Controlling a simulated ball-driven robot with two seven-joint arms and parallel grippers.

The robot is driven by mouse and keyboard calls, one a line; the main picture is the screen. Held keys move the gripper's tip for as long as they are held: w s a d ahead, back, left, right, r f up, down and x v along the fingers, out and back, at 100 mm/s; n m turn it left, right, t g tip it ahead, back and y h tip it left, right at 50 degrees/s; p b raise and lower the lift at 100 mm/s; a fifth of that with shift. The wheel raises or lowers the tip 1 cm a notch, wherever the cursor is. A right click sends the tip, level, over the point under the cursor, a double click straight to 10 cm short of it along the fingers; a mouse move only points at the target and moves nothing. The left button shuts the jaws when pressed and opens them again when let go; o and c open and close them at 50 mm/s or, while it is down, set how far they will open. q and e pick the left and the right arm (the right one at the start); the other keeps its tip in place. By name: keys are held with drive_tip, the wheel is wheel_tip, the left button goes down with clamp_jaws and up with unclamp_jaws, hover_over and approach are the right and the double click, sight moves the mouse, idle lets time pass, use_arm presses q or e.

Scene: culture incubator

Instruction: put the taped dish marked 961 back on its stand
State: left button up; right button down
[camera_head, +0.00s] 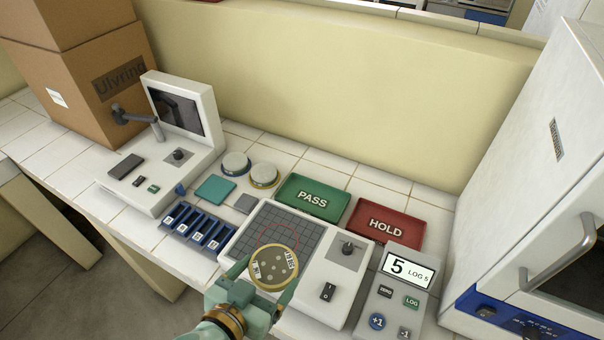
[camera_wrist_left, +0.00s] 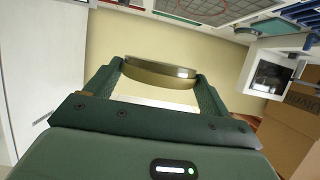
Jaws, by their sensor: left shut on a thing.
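A round dish (camera_head: 274,267) with an olive-tan face, several pale spots and small printed labels is held in my left gripper (camera_head: 268,277). The labels are too small to read as 961. The gripper is shut on the dish's sides, with the dish over the front part of the gridded plate of a white counting device (camera_head: 257,228). In the left wrist view the dish (camera_wrist_left: 160,72) shows edge-on between both fingers. Two other round dishes (camera_head: 236,163) (camera_head: 264,175) sit behind, near a teal square pad (camera_head: 215,190) and a grey square pad (camera_head: 246,203). I cannot tell which is the stand.
A blue slotted rack (camera_head: 197,229) lies left of the device. A green PASS tray (camera_head: 312,198) and red HOLD tray (camera_head: 384,224) lie behind it. A tally counter (camera_head: 401,288) reads 5. A white screen unit (camera_head: 178,150), a cardboard box (camera_head: 95,75) and an incubator (camera_head: 540,190) flank the bench.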

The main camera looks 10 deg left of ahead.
use_arm(q)
drive_tip(key=w+a+f+n+y+b, duration=0.2)
drive_tip(key=w+a+n+y+b, duration=0.15)
drive_tip(key=a, duration=0.25)
drive_tip(key=w+a+r+b, duration=0.4)
drive_tip(key=w+r, duration=0.4)
drive_tip(key=w, duration=0.1)
drive_tip(key=shift+r+t+y, duration=0.3)
drive_tip(key=shift+t+y, duration=0.1)
drive_tip(key=shift+y, duration=0.05)
